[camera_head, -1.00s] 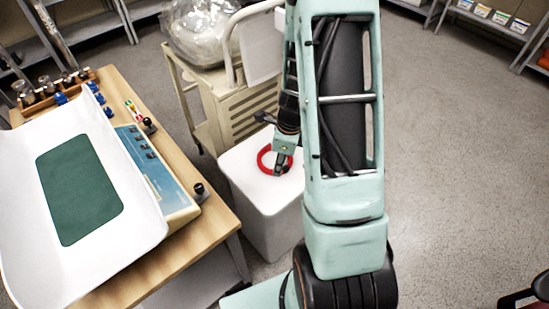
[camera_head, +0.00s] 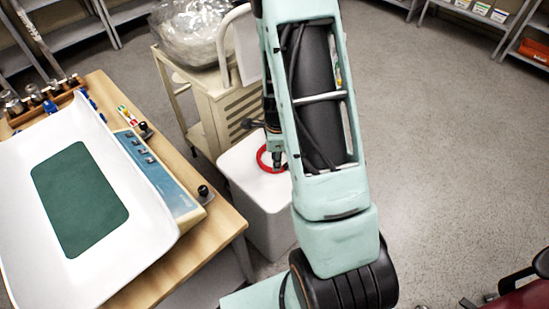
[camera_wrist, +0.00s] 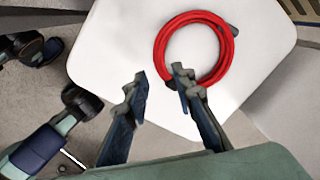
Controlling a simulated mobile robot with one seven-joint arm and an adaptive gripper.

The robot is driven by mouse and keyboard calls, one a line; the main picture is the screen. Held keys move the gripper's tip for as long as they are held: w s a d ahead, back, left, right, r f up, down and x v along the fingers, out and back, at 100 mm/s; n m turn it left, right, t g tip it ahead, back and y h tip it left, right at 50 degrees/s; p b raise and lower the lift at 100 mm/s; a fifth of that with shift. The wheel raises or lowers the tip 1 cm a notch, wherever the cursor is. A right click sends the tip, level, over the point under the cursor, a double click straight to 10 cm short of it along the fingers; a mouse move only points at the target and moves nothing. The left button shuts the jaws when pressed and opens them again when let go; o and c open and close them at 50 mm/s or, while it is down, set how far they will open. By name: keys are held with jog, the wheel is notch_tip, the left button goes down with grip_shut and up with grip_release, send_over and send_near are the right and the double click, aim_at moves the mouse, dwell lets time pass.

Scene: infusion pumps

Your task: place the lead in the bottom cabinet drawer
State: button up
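The lead (camera_head: 261,157) is a red coil lying flat on top of a white box-like stand (camera_head: 236,166). In the wrist view the coil (camera_wrist: 162,48) shows almost whole, with a dark end at its lower edge and another at its right. My gripper (camera_wrist: 158,82) is open and empty, its right fingertip overlapping the coil's lower left in the picture. Whether it touches the coil I cannot tell. In the head view my gripper (camera_head: 278,164) is above the coil's right side, partly hidden by my arm. No cabinet drawer is clearly visible.
A wooden table (camera_head: 228,222) at left holds a white scale with a tray (camera_head: 150,235) and green pad. A beige cart (camera_head: 205,100) with a plastic-wrapped bundle (camera_head: 190,30) stands behind the stand. Open floor (camera_head: 440,150) lies right; a dark red chair (camera_head: 525,285) is at lower right.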

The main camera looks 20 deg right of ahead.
jog(key=f, duration=0.5)
jog(key=shift+w+d+b, duration=0.15)
jog(key=shift+w+b, duration=0.15)
grip_shut()
